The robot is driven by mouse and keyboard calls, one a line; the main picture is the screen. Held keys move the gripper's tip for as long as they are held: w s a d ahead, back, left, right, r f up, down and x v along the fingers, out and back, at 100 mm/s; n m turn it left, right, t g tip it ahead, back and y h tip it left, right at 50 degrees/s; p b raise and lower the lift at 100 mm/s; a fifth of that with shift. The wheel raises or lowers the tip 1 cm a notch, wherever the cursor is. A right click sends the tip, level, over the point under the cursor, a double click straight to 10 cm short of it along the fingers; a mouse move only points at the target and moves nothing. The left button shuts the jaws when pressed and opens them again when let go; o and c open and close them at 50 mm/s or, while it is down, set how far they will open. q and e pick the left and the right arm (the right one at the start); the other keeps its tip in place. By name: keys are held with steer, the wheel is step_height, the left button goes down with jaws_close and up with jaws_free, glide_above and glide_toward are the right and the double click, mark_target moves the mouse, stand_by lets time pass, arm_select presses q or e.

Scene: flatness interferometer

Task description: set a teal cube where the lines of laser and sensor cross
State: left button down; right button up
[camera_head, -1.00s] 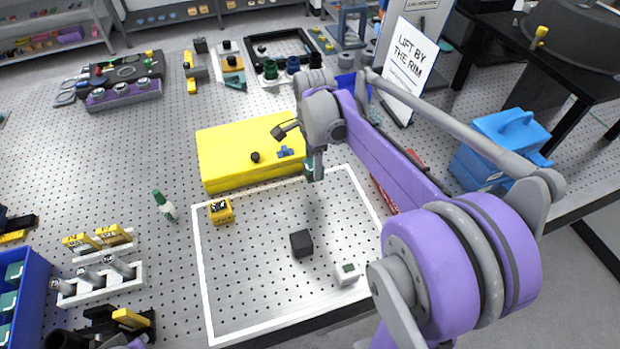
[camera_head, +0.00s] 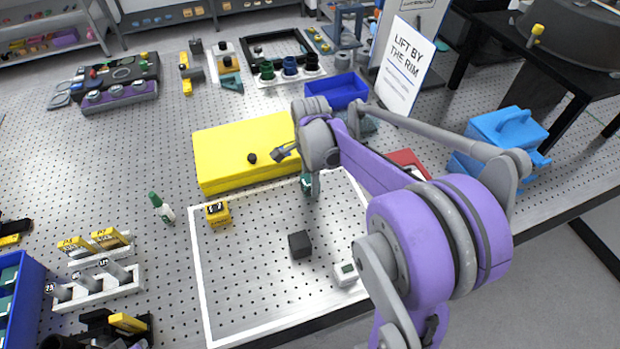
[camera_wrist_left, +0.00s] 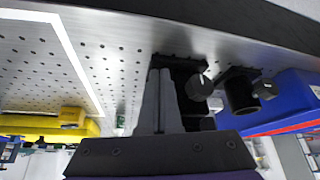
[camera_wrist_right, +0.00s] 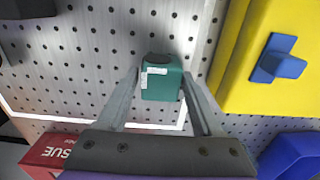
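My right gripper (camera_head: 312,187) is shut on a teal cube (camera_wrist_right: 162,83), above the white-outlined area near the yellow box. The cube has a dark top and a pale label in the right wrist view. A black cube (camera_head: 300,244), a white unit with a small green display (camera_head: 345,273) and a yellow block with a dark marked face (camera_head: 218,212) stand in the outlined area. Which are the laser and sensor I cannot tell. My left gripper (camera_wrist_left: 160,75) is shut and empty beside black parts in the left wrist view; it is not clear in the head view.
A yellow box (camera_head: 245,165) borders the outline's far side. A blue bin (camera_head: 37,285) with teal pieces and a white rack (camera_head: 98,290) are at lower left. A blue tray (camera_head: 337,90) lies behind my right arm.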

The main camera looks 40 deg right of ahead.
steer(key=shift+o, duration=0.9)
arm_select(q)
steer(key=shift+w+r, duration=0.1)
steer(key=shift+r, duration=0.15)
arm_select(e)
steer(key=shift+r, duration=0.3)
arm_select(q)
steer(key=shift+w+r+p, duration=0.1)
steer(key=shift+r+p, duration=0.1)
steer(key=shift+p, duration=0.1)
arm_select(e)
step_height(320, 180, up, 7)
steer(key=shift+r, duration=0.2)
steer(key=shift+s+f, duration=0.1)
